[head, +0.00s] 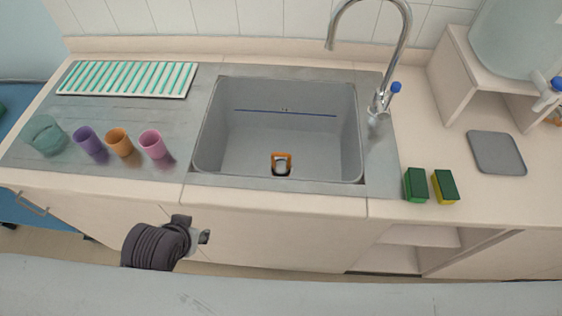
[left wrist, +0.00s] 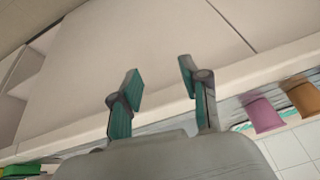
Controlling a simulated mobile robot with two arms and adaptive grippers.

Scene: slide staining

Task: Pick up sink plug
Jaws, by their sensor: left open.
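The sink plug (head: 281,163) sits on the floor of the grey sink basin (head: 240,145), close to the front wall. It has an orange loop handle, and its lower part looks dark and pale. My left gripper (head: 205,237) is in front of the cabinet, below the counter edge and to the left of the plug, well apart from it. In the left wrist view the two teal-padded fingers (left wrist: 160,70) are spread with nothing between them. The plug does not show in that view. My right gripper is not in view.
A tall curved faucet (head: 403,35) stands behind the basin's right side. Purple, orange and pink cups (head: 152,145) and a teal bowl (head: 43,134) stand left. Two green-and-yellow sponges (head: 445,186) lie right, near the counter's front edge. The basin is otherwise clear.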

